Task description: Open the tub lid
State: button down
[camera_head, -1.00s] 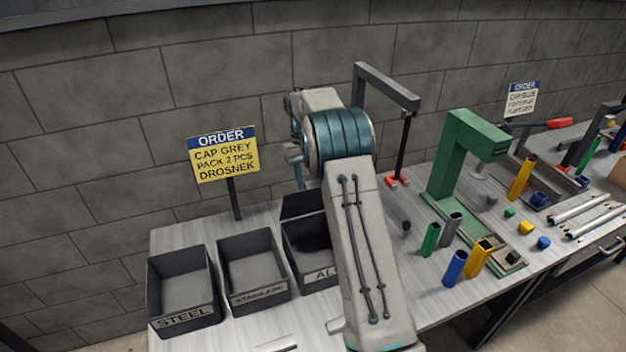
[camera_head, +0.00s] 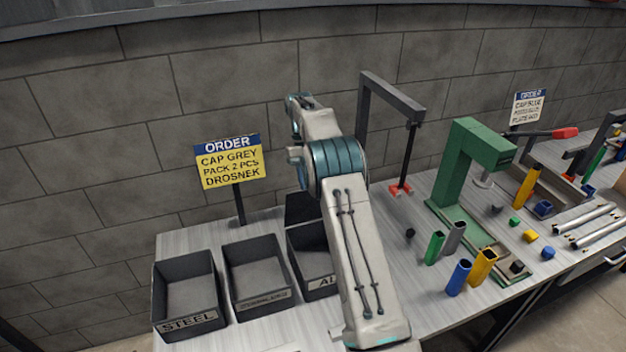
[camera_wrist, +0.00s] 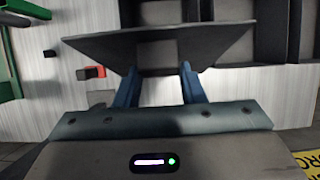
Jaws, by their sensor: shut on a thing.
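The tub is the dark grey bin at the right of a row of three, its label (camera_head: 321,283) partly covered by my arm. Its dark lid (camera_head: 301,208) stands raised at the tub's back edge, partly hidden by my arm. In the wrist view the lid (camera_wrist: 160,45) is a wide dark panel across the top, tilted. My gripper (camera_wrist: 158,73) has its two blue fingers at the lid's near edge and is shut on it. The exact contact is dark and hard to see. My gripper is hidden behind my arm in the head view.
Two open bins, STEEL (camera_head: 188,292) and another (camera_head: 256,270), stand to the left. An order sign (camera_head: 231,163) rises behind them. A grey frame (camera_head: 392,95), a green press (camera_head: 466,165) and coloured tubes (camera_head: 458,277) stand to the right.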

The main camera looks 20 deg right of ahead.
jog(key=shift+s+f, duration=0.1)
jog(key=shift+f, duration=0.35)
jog(key=c, duration=1.1)
grip_release()
jog(key=shift+o, duration=0.9)
jog(key=shift+w, duration=0.3)
jog(key=s+d+r+b, duration=0.5)
jog(key=s+d+r, duration=0.2)
jog(key=d+r, duration=0.2)
notch_tip(320, 180, up, 2)
jog(key=shift+d+r, duration=0.1)
jog(key=shift+d, duration=0.15)
